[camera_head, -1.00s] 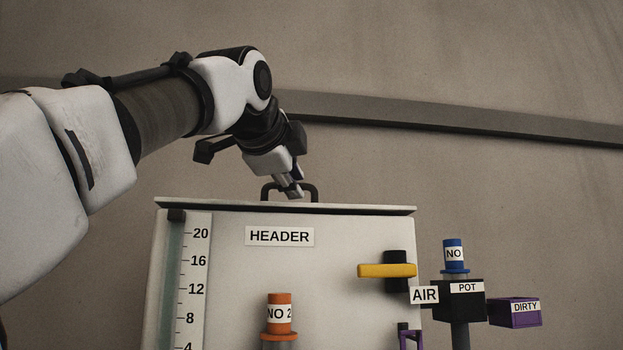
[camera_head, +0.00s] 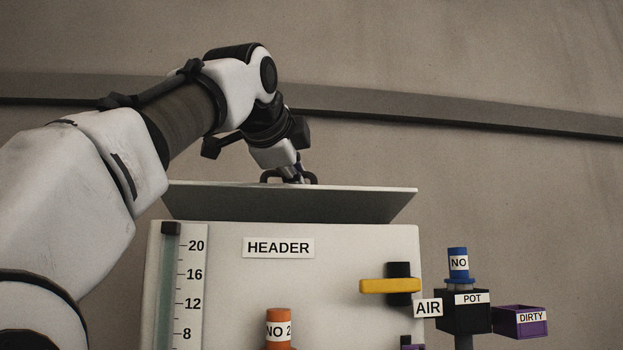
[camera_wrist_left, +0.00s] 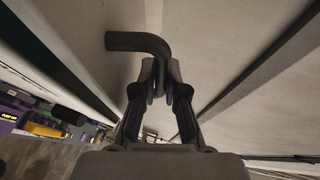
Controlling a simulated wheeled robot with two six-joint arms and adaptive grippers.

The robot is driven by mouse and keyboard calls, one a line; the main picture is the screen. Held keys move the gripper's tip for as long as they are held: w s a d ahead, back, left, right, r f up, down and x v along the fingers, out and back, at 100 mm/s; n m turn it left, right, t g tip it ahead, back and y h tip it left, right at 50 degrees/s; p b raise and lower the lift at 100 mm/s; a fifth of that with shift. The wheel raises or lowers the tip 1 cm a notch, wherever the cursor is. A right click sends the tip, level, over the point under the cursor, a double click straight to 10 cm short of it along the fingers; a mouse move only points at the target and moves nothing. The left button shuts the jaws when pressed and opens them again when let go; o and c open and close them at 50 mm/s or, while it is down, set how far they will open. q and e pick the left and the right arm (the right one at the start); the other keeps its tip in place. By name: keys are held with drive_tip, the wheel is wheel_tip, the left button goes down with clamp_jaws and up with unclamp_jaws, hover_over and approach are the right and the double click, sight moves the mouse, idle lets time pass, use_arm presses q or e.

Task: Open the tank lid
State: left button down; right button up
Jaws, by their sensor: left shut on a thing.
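The white tank (camera_head: 340,262), labelled HEADER, stands in the middle of the head view with a level scale on its left side. Its flat lid (camera_head: 290,205) is tilted up, its near edge raised clear of the tank top and its grey underside showing. My left gripper (camera_head: 295,180) is shut on the dark lid handle (camera_head: 311,177) above the lid. In the left wrist view the left gripper's fingers (camera_wrist_left: 162,85) close around the bent dark handle (camera_wrist_left: 135,41). My right gripper is in neither view.
A yellow lever (camera_head: 385,286) is on the tank's front right. An orange NO 2 part (camera_head: 278,329) is on the front. To the right stand a blue NO part (camera_head: 458,263), a black POT box (camera_head: 462,312) and a purple DIRTY box (camera_head: 520,321).

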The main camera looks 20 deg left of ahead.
use_arm(q)
drive_tip(key=shift+w+r, duration=0.1)
drive_tip(key=shift+r, duration=0.1)
drive_tip(key=shift+g, duration=0.3)
drive_tip(key=shift+f, duration=0.1)
drive_tip(key=c, duration=1.5)
unclamp_jaws()
